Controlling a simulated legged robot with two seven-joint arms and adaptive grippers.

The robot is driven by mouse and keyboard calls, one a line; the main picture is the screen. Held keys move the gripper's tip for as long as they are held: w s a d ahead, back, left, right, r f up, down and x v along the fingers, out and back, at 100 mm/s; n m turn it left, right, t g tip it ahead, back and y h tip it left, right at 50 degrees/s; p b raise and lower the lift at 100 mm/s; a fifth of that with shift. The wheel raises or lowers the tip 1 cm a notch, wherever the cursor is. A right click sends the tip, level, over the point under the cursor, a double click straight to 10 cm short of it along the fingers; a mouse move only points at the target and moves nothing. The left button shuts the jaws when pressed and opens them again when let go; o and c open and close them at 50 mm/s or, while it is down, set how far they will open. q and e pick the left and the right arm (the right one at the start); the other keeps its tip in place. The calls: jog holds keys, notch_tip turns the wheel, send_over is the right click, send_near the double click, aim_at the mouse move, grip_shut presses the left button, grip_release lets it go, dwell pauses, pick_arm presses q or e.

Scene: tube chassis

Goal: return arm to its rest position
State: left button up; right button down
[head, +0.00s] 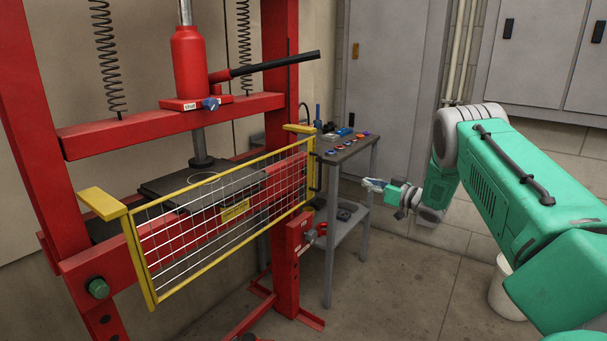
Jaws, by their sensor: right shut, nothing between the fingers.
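My right arm, green and grey, comes in from the right edge. It ends in my right gripper (375,184), which is small in the picture, shut and empty. The gripper points left and hangs in the air in front of the grey side table, apart from the yellow guard. My left gripper is not in view.
A red shop press (187,62) stands at left with a yellow wire-mesh guard (233,207) across its front. A grey side table (350,148) holds small tools and coloured parts. Grey cabinets (388,75) stand behind. A white bucket (503,290) is on the floor at right.

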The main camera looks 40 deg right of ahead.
jog(key=w+a+f+m+g+h, duration=0.1)
jog(key=a+f+g, duration=0.1)
jog(key=a+f, duration=0.5)
jog(key=w+a+f+m+g, duration=0.1)
jog(key=a+f, duration=0.4)
jog(key=a, duration=0.5)
jog(key=s+a+f+g, duration=0.2)
jog(key=s+a+f, duration=0.25)
jog(key=a, duration=0.25)
jog(key=s+a+f+g, duration=0.3)
jog(key=s+a+f, duration=0.15)
jog(key=a, duration=0.25)
jog(key=s+a+f+g, duration=0.1)
jog(key=s+a+g, duration=0.2)
jog(key=s, duration=0.7)
jog(key=s+a+f+n+g, duration=0.1)
jog(key=s+a+f+g, duration=0.1)
jog(key=s+a, duration=0.5)
jog(key=s+a+f+n+g, duration=0.1)
jog(key=s+a+g, duration=0.3)
jog(key=s, duration=0.8)
jog(key=shift+s+a+f, duration=0.4)
jog(key=shift+a+f, duration=0.1)
jog(key=shift+f, duration=0.15)
jog(key=shift+d+f, duration=0.1)
jog(key=shift+d, duration=0.1)
jog(key=shift+a, duration=0.1)
